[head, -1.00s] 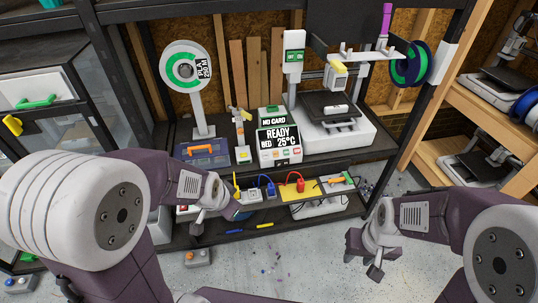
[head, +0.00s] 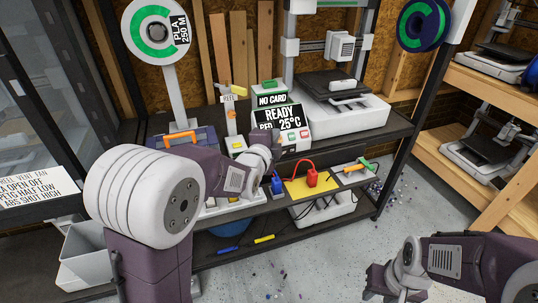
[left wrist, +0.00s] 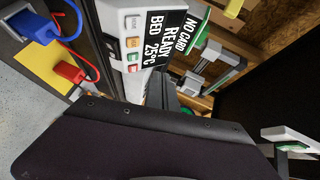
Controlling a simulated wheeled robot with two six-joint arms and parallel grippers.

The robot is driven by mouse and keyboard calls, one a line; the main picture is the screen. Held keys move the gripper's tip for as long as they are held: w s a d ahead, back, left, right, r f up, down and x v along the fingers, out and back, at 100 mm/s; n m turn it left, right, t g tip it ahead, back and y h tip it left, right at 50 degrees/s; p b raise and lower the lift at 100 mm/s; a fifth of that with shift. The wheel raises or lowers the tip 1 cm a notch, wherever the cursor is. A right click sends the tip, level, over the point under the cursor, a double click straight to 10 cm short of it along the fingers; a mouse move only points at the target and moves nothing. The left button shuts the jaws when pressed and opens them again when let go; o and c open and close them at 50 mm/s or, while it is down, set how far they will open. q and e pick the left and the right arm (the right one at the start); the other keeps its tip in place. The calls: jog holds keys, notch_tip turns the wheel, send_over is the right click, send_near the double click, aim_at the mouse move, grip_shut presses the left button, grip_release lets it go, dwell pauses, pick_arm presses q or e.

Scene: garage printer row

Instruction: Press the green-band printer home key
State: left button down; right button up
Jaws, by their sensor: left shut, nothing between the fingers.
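The green-band printer's control box (head: 294,121) stands on the upper shelf, with a green top strip, a "NO CARD" plate and a "READY BED 25°C" screen. Its small coloured keys (head: 298,135) are on the front below the screen. In the left wrist view, the keys (left wrist: 133,55) form a row beside the screen; their labels are too small to read. My left gripper (head: 276,146) is shut and empty just in front of the box, hiding its lower left front. I cannot tell whether it touches a key. My right gripper (head: 378,286) hangs low over the floor, far from the box.
The printer bed (head: 332,86) is right of the box. Below the box are a yellow plate (head: 299,191) and a red plug (head: 312,178). A filament spool (head: 422,24) hangs at upper right. Floor at lower centre is mostly clear.

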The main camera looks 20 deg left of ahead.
pick_arm(q)
jog(key=shift+a, duration=0.1)
jog(key=w+a+f+b, duration=0.3)
jog(key=w+f, duration=0.2)
jog(key=f, duration=0.1)
jog(key=shift+a+f+b, duration=0.2)
jog(key=shift+a+b, duration=0.05)
jog(key=shift+b, duration=0.1)
jog(key=shift+w, duration=0.1)
dwell(2.0)
jog(key=shift+w+a+f+b, duration=0.15)
jog(key=shift+w+f+b, duration=0.1)
jog(key=shift+b, duration=0.05)
